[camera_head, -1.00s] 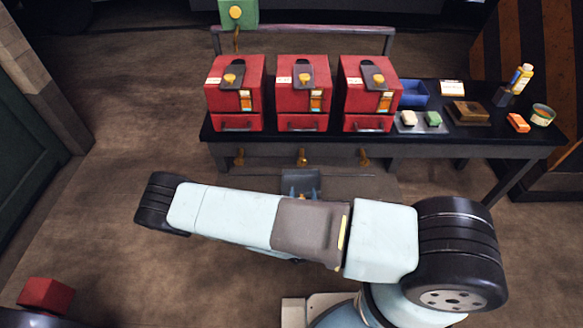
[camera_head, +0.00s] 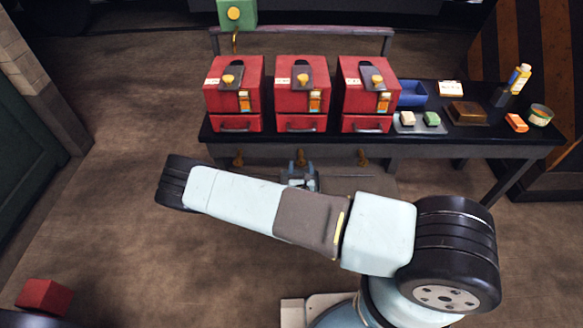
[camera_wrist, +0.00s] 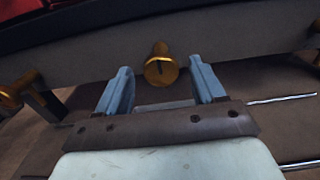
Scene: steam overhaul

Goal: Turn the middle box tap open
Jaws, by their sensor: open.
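Three red boxes stand in a row on a dark bench, with the middle box (camera_head: 302,88) between the other two. Below it, the brass middle tap (camera_head: 301,157) sticks out from the bench's front rail. In the wrist view the round brass end of the middle tap (camera_wrist: 160,71) faces me, with a dark slot running up and down in it. My gripper (camera_wrist: 163,80) is open, one blue-grey finger on each side of the tap, and no contact shows. In the head view my gripper (camera_head: 300,168) is small and partly hidden behind my arm.
Two more brass taps sit on the rail, left (camera_head: 239,158) and right (camera_head: 362,158).

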